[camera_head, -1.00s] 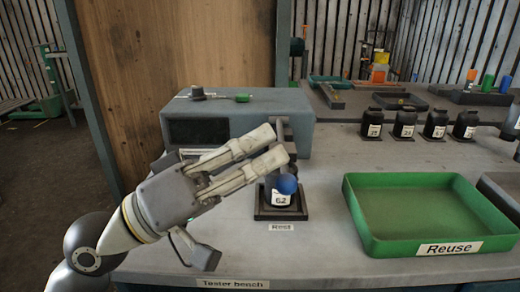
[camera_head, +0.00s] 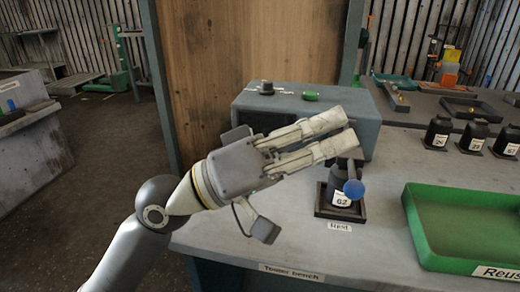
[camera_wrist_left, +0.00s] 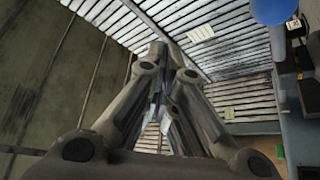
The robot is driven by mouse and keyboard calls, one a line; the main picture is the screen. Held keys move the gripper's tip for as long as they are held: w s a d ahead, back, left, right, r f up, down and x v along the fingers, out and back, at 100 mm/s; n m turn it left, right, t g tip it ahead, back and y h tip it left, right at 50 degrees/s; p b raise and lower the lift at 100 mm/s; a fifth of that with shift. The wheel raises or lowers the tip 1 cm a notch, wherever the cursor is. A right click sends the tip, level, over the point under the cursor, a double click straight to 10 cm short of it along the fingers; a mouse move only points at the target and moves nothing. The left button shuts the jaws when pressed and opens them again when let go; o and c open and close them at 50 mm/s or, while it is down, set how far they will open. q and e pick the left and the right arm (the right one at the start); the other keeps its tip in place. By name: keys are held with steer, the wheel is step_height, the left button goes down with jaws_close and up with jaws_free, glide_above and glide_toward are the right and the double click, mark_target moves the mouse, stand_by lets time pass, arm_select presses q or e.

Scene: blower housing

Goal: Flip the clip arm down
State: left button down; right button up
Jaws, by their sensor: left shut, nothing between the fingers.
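A dark canister labelled 62 (camera_head: 341,190) stands upright in a black square holder (camera_head: 322,210) on the bench, behind the "Rest" label. A blue ball knob (camera_head: 353,188) on a dark, near-vertical stem shows at its right front; this looks like the clip arm, but its joint is partly hidden. My left gripper (camera_head: 343,130) is shut and empty, its fingertips above and behind the canister top in the picture; I cannot tell if they touch anything. In the wrist view its fingers (camera_wrist_left: 160,60) are together, and the blue knob (camera_wrist_left: 272,10) is at the top right.
A grey tester box (camera_head: 300,105) stands behind my gripper. A green tray (camera_head: 465,225) marked "Reuse" is on the right. Several dark canisters (camera_head: 438,133) stand at the back right. Bare bench top lies between the holder and the tray.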

arm_select(q)
steer(key=w+a+f+b, duration=0.3)
steer(key=a+f, duration=0.2)
steer(key=a, duration=0.2)
steer(key=shift+a, duration=0.3)
arm_select(e)
steer(key=v, duration=0.8)
steer(key=shift+w+d+r+t, duration=0.2)
steer(key=shift+w+r+t, duration=0.1)
arm_select(q)
steer(key=shift+w, duration=0.1)
